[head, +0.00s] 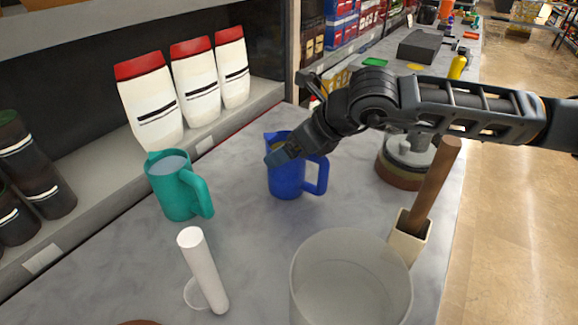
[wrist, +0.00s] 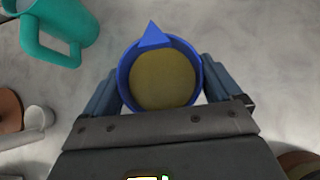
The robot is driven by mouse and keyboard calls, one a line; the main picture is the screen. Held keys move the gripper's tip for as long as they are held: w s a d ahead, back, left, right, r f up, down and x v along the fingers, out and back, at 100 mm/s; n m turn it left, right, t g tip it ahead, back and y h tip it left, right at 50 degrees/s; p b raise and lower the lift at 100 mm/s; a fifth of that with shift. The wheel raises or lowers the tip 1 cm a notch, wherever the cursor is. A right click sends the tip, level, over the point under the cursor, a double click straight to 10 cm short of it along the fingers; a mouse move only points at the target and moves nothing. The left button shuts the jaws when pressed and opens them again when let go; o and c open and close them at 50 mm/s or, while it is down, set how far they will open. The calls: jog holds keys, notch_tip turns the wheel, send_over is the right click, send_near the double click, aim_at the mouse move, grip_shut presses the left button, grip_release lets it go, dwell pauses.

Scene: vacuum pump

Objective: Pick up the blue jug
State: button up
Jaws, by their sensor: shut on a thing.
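The blue jug (head: 286,177) stands upright on the grey counter in the middle of the head view, its handle to the right. In the wrist view the jug (wrist: 122,72) shows from above, with its spout at the top and a yellowish-brown inside. My gripper (wrist: 163,88) has one finger on each side of the jug's body and is shut on it. In the head view my gripper (head: 284,155) comes from the right over the jug's rim and hides part of it. I cannot tell whether the jug's base touches the counter.
A teal jug (head: 175,188) stands to the left, with a white tube (head: 203,270) in front of it. A clear container (head: 350,285) is at the front. A wooden handle (head: 434,185) in a holder and a round pump-like device (head: 408,160) stand to the right. White bottles (head: 150,100) line the shelf.

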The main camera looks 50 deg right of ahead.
jog(key=c, duration=0.4)
jog(key=shift+c, duration=0.4)
jog(key=shift+r, duration=0.15)
